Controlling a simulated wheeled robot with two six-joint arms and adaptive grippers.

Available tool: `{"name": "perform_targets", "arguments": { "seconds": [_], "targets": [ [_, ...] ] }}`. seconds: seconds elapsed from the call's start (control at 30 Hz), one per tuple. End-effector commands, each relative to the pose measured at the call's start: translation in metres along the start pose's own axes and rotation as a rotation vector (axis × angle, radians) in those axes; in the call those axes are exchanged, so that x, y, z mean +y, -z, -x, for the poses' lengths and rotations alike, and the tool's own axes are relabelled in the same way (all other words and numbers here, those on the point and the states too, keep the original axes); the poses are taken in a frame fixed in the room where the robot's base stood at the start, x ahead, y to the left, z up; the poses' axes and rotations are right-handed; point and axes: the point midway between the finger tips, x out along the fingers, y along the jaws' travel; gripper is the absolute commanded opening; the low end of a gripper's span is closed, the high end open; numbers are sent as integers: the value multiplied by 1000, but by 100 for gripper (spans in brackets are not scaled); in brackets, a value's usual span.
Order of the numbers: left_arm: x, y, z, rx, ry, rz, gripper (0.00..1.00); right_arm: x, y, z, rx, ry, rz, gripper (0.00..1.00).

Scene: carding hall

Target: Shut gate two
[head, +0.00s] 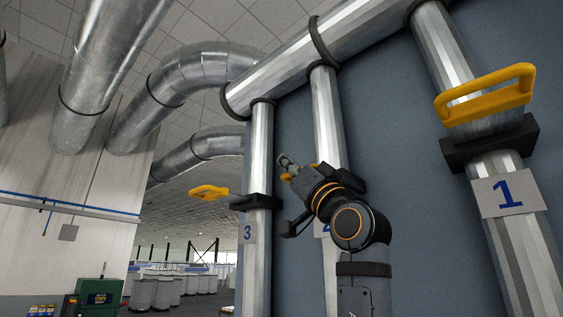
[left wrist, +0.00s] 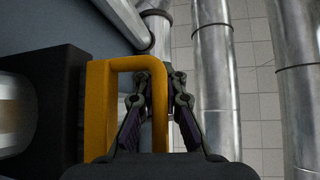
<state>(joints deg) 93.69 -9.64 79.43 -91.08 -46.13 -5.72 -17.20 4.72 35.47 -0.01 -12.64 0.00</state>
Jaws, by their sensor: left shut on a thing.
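Gate two is the dark collar (head: 349,180) on the middle upright duct, whose number plate (head: 322,229) is mostly hidden behind my arm. Its yellow handle (head: 315,167) shows only in small pieces behind my left gripper (head: 287,163). In the left wrist view the yellow handle (left wrist: 98,112) is a large loop beside the dark collar (left wrist: 38,95). The fingers of my left gripper (left wrist: 161,88) lie on both sides of the loop's outer bar, shut on it. I cannot tell how far the gate is open. My right gripper is not in view.
Gate one's yellow handle (head: 487,95) is close above its collar at the right, over plate 1 (head: 508,193). Gate three's handle (head: 209,192) juts out left of its duct (head: 257,270). A blue-grey wall (head: 410,120) stands behind the ducts.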

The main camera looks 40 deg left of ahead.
Motion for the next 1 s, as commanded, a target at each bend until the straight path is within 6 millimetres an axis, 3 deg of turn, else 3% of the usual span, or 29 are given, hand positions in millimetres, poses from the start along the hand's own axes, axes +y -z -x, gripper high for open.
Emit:
{"name": "perform_targets", "arguments": {
  "seconds": [0.17,0.23,0.33,0.47,0.5,0.87,1.0],
  "targets": [
    [14,0,0,-2,-11,-4,0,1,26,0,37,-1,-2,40],
    [14,0,1,-2,-11,-3,0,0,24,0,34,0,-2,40],
    [13,-1,1,-3,-9,-3,0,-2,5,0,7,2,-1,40],
    [12,-1,1,-4,-9,-3,22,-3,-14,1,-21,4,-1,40],
    [12,-1,1,-4,-8,-3,25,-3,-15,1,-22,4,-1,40],
    [11,-1,1,-4,-6,-2,25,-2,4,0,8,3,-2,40],
    [12,0,12,-3,-8,-1,25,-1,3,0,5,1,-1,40]
  ]
}}
